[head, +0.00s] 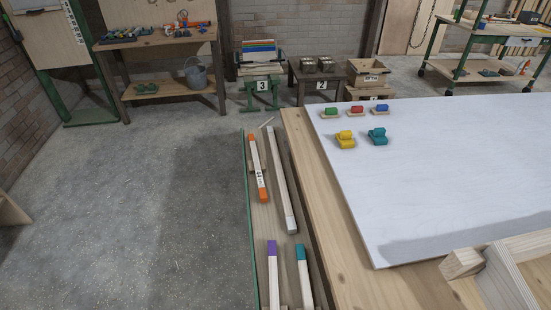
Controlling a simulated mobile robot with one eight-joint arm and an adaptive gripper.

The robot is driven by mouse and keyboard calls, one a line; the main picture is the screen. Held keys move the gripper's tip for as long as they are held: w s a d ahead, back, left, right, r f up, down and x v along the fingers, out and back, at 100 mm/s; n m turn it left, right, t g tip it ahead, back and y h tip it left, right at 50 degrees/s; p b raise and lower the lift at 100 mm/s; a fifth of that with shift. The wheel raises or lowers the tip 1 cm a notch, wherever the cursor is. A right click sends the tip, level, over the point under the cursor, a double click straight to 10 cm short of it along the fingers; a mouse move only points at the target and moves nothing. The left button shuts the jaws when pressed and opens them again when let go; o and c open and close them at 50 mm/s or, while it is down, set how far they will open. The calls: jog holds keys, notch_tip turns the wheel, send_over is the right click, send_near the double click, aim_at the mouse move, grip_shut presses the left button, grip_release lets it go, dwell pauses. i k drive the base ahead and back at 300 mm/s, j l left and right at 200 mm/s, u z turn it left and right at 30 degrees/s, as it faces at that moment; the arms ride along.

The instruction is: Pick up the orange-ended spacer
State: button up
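The orange-ended spacer (256,165) is a pale wooden bar with orange at both ends and a dark-marked label near its lower end. It lies lengthwise, pointing away from me, on a low wooden rack (264,220) along the left side of the workbench. It appears to rest on a small wooden crosspiece. A longer white-ended bar (280,180) lies just to its right, with a narrow gap between them. My gripper is not in view.
A purple-ended bar (272,270) and a teal-ended bar (303,275) lie nearer. A green rail (248,220) edges the rack. The workbench (325,220) carries a white board (440,170) with small coloured blocks and a wooden frame (505,275). Floor (150,200) at left is clear.

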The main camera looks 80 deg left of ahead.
aim_at(256, 165)
jog(key=u, duration=2.95)
jog(key=i+j, duration=0.8)
jog(key=j, duration=0.2)
jog(key=i+j, duration=0.4)
jog(key=j, duration=0.15)
jog(key=i+l, duration=0.55)
